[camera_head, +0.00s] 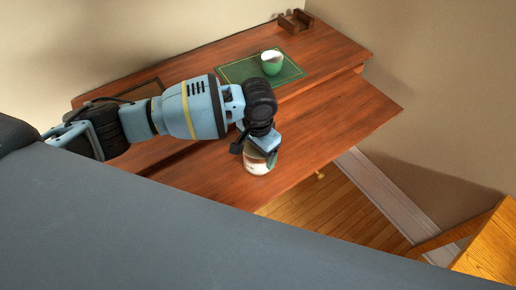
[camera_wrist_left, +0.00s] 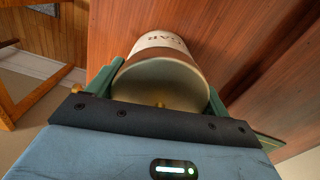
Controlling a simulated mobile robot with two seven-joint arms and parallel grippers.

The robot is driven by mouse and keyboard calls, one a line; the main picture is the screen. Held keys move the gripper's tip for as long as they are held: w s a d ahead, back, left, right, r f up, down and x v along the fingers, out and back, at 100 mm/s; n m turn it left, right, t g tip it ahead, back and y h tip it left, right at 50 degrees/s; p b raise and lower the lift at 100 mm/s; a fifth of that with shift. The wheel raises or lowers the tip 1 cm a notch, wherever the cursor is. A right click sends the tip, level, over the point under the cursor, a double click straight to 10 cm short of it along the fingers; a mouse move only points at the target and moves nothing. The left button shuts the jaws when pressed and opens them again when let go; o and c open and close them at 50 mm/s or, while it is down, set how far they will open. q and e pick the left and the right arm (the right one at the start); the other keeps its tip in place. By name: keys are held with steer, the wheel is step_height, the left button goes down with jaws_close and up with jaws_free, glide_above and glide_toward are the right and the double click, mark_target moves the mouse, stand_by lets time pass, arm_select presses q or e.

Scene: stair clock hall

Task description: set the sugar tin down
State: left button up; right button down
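The sugar tin (camera_head: 257,165) is a small pale round tin over the reddish wooden desk (camera_head: 330,125). In the left wrist view the tin (camera_wrist_left: 160,42) shows the letters "GAR" on its white side and a round beige-green top with a small brass-coloured knob. My left gripper (camera_head: 257,152) comes down over the tin from above. Its green fingers stand against both sides of the tin, shut on it. The tin is at or just above the lower front leaf of the desk; whether its base touches the wood is hidden. My right gripper is in neither view.
A green cup (camera_head: 272,62) stands on a green mat (camera_head: 236,72) on the raised back part of the desk. A small wooden stand (camera_head: 296,21) is at the back corner. The leaf right of the tin is clear. A wooden piece of furniture (camera_head: 490,248) is at lower right.

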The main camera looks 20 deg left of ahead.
arm_select(q)
steer(key=o, duration=0.4)
steer(key=shift+r, duration=0.1)
step_height(320, 180, up, 11)
steer(key=shift+f+p, duration=0.1)
steer(key=shift+p, duration=0.55)
steer(key=shift+r, duration=0.65)
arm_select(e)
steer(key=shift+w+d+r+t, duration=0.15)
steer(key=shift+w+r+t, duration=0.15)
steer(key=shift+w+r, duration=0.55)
arm_select(q)
steer(key=shift+s, duration=0.1)
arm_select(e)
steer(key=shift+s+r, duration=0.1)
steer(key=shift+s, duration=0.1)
